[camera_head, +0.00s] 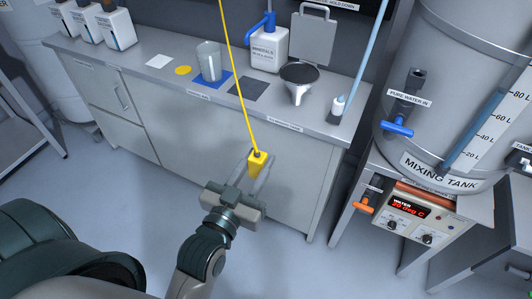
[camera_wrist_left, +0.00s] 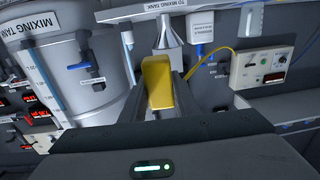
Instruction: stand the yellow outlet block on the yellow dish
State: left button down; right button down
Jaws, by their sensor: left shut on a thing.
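The yellow outlet block (camera_head: 257,164) is between the fingers of my left gripper (camera_head: 258,174), with a yellow cord (camera_head: 240,90) running up from its top. The block also shows large in the left wrist view (camera_wrist_left: 158,82), held between the fingers. The gripper is shut on it, in front of the counter and apart from the counter top. The yellow dish (camera_head: 183,70) lies flat on the counter top, up and left of the gripper, and looks empty. My right gripper is in neither view.
On the counter (camera_head: 150,90), a glass beaker (camera_head: 209,62) stands on a blue mat (camera_head: 228,83) right of the dish. A white square (camera_head: 159,61), a dark square (camera_head: 248,89), a funnel (camera_head: 298,84) and a white bottle (camera_head: 268,50) are also there. The mixing tank (camera_head: 450,90) stands at right.

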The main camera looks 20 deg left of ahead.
aim_at(184, 70)
jog(key=i+j+u, duration=0.3)
jog(key=i+j, duration=0.2)
jog(key=j, duration=0.25)
jog(key=i+j+u, duration=0.25)
jog(key=i+j, duration=0.35)
